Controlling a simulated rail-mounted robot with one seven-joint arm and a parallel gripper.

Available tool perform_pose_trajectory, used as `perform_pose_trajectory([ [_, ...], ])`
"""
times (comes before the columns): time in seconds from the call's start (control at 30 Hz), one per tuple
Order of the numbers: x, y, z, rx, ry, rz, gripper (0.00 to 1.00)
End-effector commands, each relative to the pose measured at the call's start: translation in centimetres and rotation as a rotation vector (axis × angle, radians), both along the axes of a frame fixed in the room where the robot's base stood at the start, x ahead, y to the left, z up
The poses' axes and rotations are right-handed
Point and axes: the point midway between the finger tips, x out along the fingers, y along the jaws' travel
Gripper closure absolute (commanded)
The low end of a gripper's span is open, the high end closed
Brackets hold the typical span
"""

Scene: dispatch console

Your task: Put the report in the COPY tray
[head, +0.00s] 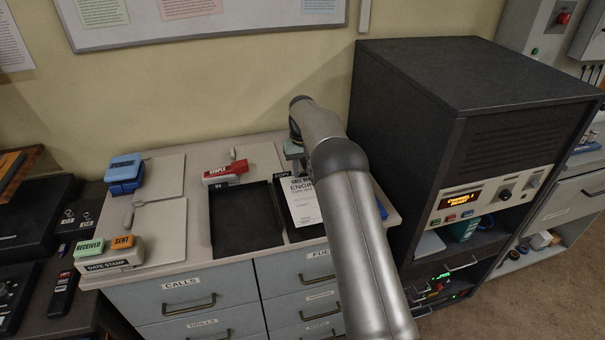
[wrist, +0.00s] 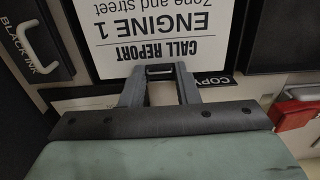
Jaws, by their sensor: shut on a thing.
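The report (head: 305,203) is a white sheet headed CALL REPORT, ENGINE 1. It also shows in the wrist view (wrist: 150,30). It is over the dark COPY tray (head: 306,234), whose COPY label (wrist: 211,81) shows beside my gripper in the wrist view. My gripper (wrist: 160,72) is shut on the report's heading edge. In the head view my arm hides part of the sheet and the tray's right side. I cannot tell whether the sheet touches the tray floor.
The empty dark IN tray (head: 245,222) is left of the COPY tray. A red stamp (head: 225,172) stands behind it. A blue stamp (head: 124,172) and a date stamp block (head: 108,258) are farther left. A tall dark cabinet (head: 440,130) stands close on the right.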

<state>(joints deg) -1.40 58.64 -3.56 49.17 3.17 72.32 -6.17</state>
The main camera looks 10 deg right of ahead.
Motion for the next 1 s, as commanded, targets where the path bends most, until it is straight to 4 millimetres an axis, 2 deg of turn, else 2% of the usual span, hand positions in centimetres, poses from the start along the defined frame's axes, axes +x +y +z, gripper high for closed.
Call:
perform_pose_trajectory([
  [0.1,-0.1,0.0,-1.8,0.000,0.004,0.000,0.95],
  [0.2,-0.1,0.0,-2.7,0.000,0.002,0.000,0.95],
  [0.57,-0.1,0.0,-3.3,0.000,0.001,0.000,0.95],
  [0.6,-0.1,0.0,-3.2,0.000,0.000,0.000,0.61],
  [0.63,-0.1,0.0,-3.2,0.000,0.001,0.000,0.52],
  [0.67,-0.1,0.0,-3.2,0.000,0.001,0.000,0.50],
  [1.0,-0.1,0.0,-2.5,0.000,0.000,0.000,0.50],
])
